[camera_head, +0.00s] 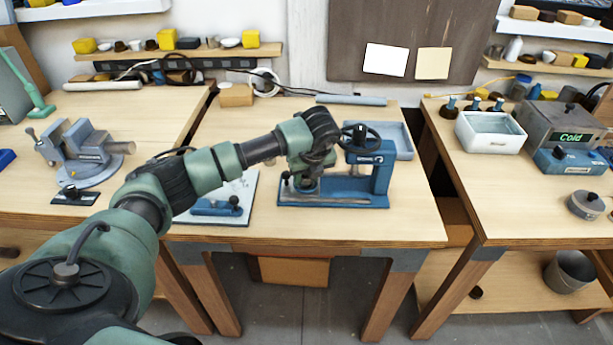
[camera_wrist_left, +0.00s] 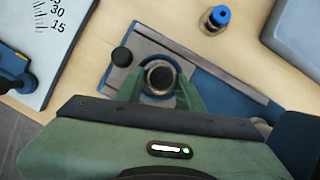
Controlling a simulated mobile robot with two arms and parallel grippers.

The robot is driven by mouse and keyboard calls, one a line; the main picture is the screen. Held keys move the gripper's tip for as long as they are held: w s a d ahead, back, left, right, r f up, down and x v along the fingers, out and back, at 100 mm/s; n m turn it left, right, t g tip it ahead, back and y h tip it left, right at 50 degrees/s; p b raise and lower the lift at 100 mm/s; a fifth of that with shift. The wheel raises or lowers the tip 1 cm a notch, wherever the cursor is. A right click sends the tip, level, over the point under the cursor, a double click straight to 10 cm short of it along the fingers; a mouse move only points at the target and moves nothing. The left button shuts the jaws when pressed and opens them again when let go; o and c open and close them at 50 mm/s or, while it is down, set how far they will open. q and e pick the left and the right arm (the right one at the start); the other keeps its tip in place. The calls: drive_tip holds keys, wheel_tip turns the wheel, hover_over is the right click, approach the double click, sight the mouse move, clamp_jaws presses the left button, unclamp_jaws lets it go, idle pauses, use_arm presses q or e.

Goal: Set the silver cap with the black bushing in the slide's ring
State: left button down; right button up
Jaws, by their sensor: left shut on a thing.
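My left gripper (camera_head: 308,186) reaches over the left end of the blue press (camera_head: 382,180). In the left wrist view my left gripper (camera_wrist_left: 160,92) has its green fingers shut on a round silver cap (camera_wrist_left: 160,64) with a dark centre, the black bushing (camera_wrist_left: 160,77). The cap is directly above or at the press's slide (camera_wrist_left: 180,48). A black knob (camera_wrist_left: 121,56) is just left of the fingers. My right gripper is not in view.
A white plate with a printed scale (camera_wrist_left: 40,40) and a blue fixture (camera_head: 215,208) lie left of the press. A small blue-topped part (camera_wrist_left: 218,16) stands behind the slide. A grey-blue tray (camera_head: 398,128) is behind the press. The table's front right is clear.

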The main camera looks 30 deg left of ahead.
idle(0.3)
use_arm(q)
drive_tip(key=c, duration=0.8)
unclamp_jaws()
drive_tip(key=shift+c, duration=0.2)
drive_tip(key=b+v, duration=0.2)
drive_tip(key=v, duration=0.5)
drive_tip(key=shift+d+r, duration=0.25)
drive_tip(key=shift+r, duration=0.1)
